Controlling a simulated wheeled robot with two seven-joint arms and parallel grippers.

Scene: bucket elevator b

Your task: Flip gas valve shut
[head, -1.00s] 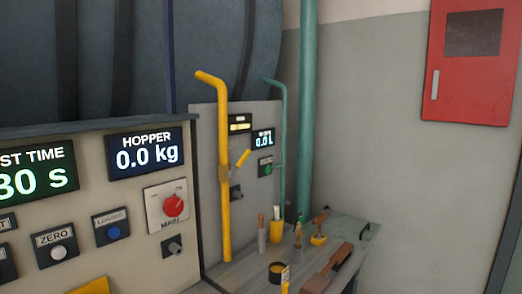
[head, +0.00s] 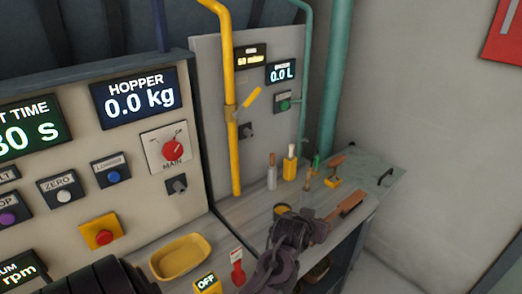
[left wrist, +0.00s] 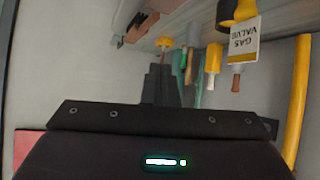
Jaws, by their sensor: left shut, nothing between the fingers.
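A yellow gas pipe (head: 230,85) stands upright against the grey panel in the head view. Its yellow valve lever (head: 252,99) slants up and right from a collar on the pipe, at an angle to it. A yellow pipe also shows at the right of the left wrist view (left wrist: 298,100). A "GAS VALVE" tag (left wrist: 243,42) hangs upside down there by a black and yellow cup (left wrist: 238,12). My left gripper (head: 317,229) is over the bench, right of and below the lever and apart from it. Its fingers (left wrist: 164,82) are shut and empty. My right gripper is not seen.
The button console (head: 65,160) stands left. A green pipe (head: 337,80) rises behind.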

